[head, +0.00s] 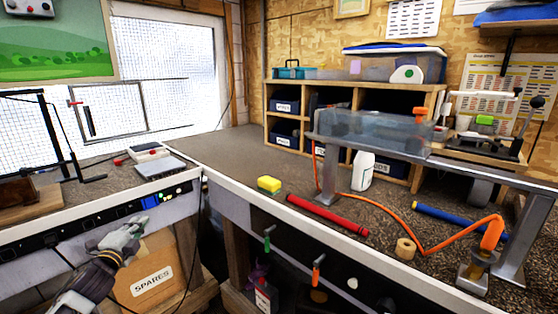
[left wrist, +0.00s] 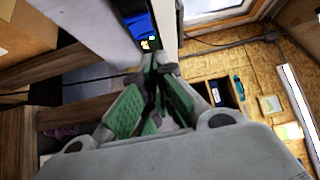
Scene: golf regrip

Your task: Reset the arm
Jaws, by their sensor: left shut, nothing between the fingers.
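My left gripper (head: 139,226) shows at the lower left of the head view, in front of the left bench's front edge and above a cardboard box. It is shut and empty. In the left wrist view its green-padded fingers (left wrist: 152,88) meet at the tips with nothing between them. My right gripper is in neither view.
The cardboard box marked SPARES (head: 150,275) stands under the bench corner. On the right bench lie a red grip (head: 327,216), a yellow sponge (head: 269,184), a tape roll (head: 405,248), a blue grip (head: 440,218) and an orange hose (head: 400,211). A metal stand (head: 508,245) bridges the bench.

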